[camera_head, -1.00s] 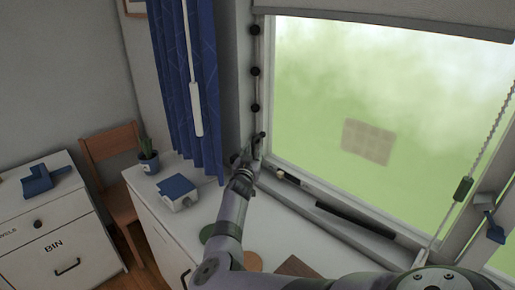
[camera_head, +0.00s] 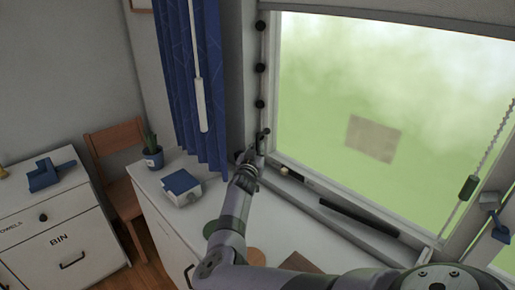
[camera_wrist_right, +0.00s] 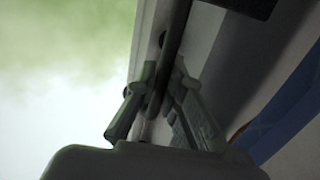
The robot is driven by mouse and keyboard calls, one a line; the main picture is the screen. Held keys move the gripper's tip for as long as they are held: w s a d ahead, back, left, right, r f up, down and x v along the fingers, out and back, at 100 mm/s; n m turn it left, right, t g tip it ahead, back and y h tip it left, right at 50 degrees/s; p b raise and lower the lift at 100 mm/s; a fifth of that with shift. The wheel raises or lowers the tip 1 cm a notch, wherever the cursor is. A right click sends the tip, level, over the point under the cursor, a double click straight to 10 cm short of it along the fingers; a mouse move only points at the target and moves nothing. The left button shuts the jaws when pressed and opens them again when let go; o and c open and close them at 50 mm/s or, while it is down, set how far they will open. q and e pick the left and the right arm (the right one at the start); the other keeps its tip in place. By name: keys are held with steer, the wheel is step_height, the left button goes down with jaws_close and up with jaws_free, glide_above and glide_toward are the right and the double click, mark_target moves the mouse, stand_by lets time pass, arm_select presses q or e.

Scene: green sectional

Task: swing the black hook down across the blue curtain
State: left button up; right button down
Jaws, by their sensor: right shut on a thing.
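The blue curtain (camera_head: 200,95) hangs open at the left of the window, and a blurred strip of blue shows in the right wrist view (camera_wrist_right: 285,120). The black hook (camera_head: 263,135) is small and dark, upright on the strip between curtain and window, below a row of black knobs. My right gripper (camera_head: 256,152) is at its lower end, just right of the curtain's lower edge. In the right wrist view its fingers (camera_wrist_right: 158,105) are shut around the dark, bar-like hook (camera_wrist_right: 172,40). The fingers partly hide the hook. My left gripper is out of view.
Below the curtain, a white cabinet (camera_head: 150,188) bears a blue-and-white box (camera_head: 182,187) and a potted cactus (camera_head: 152,155). A white wand (camera_head: 200,105) hangs before the curtain. A black bar (camera_head: 345,209) lies along the sill.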

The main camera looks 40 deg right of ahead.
stand_by(0.4)
steer(key=shift+a+f+b, duration=0.1)
steer(key=shift+f+b, duration=0.1)
steer(key=shift+b, duration=0.2)
steer(key=a+n+t+h+b, duration=0.1)
steer(key=a+n+t+b, duration=0.1)
steer(key=b, duration=0.3)
steer(key=a+n+t+h+b, duration=0.1)
steer(key=a+n+h+b, duration=0.1)
steer(key=b, duration=0.3)
steer(key=shift+s+f+t, duration=0.15)
steer(key=shift+f+t, duration=0.05)
steer(key=shift+t, duration=0.2)
steer(key=c, duration=1.7)
jaws_free()
steer(key=shift+f, duration=0.1)
steer(key=shift+o, duration=0.2)
